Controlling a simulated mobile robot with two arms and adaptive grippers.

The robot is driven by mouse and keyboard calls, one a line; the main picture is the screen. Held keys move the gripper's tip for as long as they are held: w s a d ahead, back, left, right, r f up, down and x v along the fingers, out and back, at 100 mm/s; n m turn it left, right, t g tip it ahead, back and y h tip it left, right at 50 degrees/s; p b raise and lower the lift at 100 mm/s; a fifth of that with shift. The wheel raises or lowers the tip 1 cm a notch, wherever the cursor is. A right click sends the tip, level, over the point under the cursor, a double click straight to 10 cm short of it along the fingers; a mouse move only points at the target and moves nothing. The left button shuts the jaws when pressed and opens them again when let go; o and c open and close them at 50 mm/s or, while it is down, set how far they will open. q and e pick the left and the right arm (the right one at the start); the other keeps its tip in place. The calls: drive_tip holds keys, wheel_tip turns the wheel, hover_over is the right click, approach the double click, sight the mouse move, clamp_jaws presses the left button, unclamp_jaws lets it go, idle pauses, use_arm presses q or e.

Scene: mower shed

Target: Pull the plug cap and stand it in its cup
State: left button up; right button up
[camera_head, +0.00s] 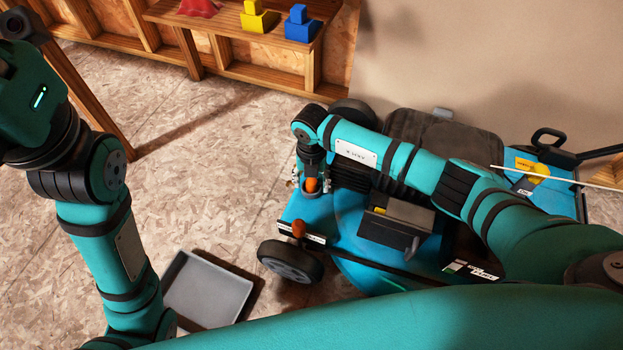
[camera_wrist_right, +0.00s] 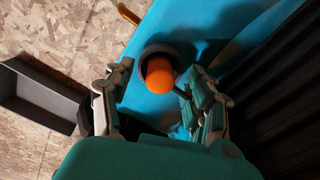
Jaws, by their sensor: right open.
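The orange plug cap (camera_wrist_right: 160,74) has a rounded end and sits in a dark round cup (camera_wrist_right: 146,54) on the mower's blue deck in the right wrist view. It also shows small in the head view (camera_head: 311,185). My right gripper (camera_wrist_right: 152,98) is open, with one finger on each side of the cap. I cannot tell whether a finger touches it, and the cap's lower part is hidden in the cup. My left arm is at the left of the head view, its fingers out of view.
The blue mower (camera_head: 360,240) has a dark engine cover and a small orange-brown knob (camera_head: 299,228) near the cup. A grey tray (camera_head: 208,288) lies on the floor to its left. A wooden shelf (camera_head: 222,30) holds yellow, blue and red items. The floor between is clear.

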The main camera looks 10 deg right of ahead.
sight(311, 180)
drive_tip(key=shift+r, duration=0.1)
wheel_tip(311, 180, up, 12)
idle(0.4)
